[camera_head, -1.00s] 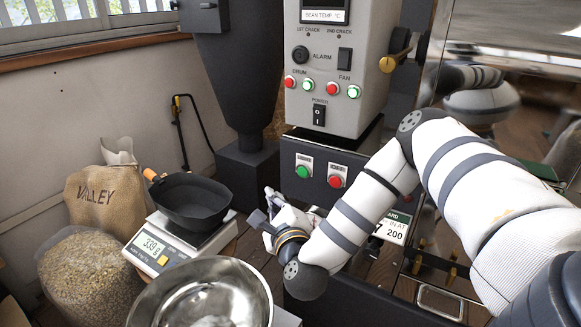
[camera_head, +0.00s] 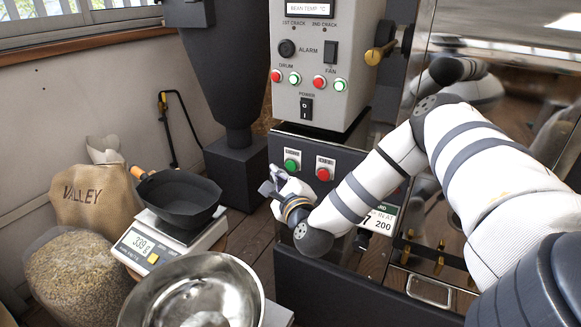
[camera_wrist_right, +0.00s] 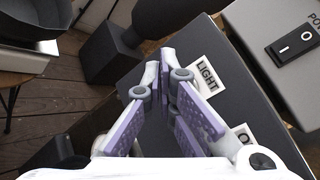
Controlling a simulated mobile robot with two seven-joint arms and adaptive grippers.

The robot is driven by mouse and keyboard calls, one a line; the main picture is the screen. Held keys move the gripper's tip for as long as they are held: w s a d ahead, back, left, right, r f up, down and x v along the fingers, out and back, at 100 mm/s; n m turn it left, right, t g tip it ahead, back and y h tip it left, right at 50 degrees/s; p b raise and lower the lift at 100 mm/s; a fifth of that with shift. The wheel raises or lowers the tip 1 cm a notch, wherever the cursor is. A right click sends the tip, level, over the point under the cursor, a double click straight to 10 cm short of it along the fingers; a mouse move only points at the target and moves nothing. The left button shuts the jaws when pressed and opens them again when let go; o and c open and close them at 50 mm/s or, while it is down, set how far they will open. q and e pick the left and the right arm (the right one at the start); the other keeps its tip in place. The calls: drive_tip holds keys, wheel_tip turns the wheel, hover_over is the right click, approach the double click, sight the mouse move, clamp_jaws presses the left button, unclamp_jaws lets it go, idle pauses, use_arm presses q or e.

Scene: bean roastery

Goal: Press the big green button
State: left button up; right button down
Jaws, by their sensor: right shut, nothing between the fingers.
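The big green button (camera_head: 292,165) is on the dark lower panel of the roaster in the head view, left of a red button (camera_head: 323,174). My right gripper (camera_head: 270,181) is shut and empty, just below and left of the green button, with a small gap showing in the picture. Whether it touches the panel I cannot tell. In the right wrist view my gripper's fingers (camera_wrist_right: 166,68) come together over the panel, beside a LIGHT label (camera_wrist_right: 208,75). The green button does not show there; the fingers appear to hide it. My left gripper is not in view.
Smaller red and green buttons and a power switch (camera_head: 306,108) sit on the grey box above. A scale (camera_head: 150,244) with a black pan (camera_head: 180,198) stands left of my gripper. A steel bowl (camera_head: 258,290) is in front, and a VALLEY sack (camera_head: 88,200) at far left.

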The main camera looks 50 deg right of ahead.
sight(279, 159)
drive_tip(key=shift+w+d, duration=0.2)
drive_tip(key=shift+d, duration=0.6)
drive_tip(key=shift+d, duration=0.1)
idle(0.8)
drive_tip(key=shift+w+d, duration=0.1)
drive_tip(key=shift+d, duration=0.2)
drive_tip(key=shift+w+d, duration=0.15)
drive_tip(key=shift+d, duration=0.25)
idle(0.5)
idle(0.3)
drive_tip(key=shift+s+a, duration=0.25)
drive_tip(key=shift+a, duration=0.55)
drive_tip(key=shift+s+a, duration=0.25)
drive_tip(key=shift+a, duration=0.55)
drive_tip(key=shift+s+a, duration=0.2)
drive_tip(key=shift+a, duration=0.6)
drive_tip(key=shift+s+a, duration=0.25)
drive_tip(key=shift+a, duration=0.55)
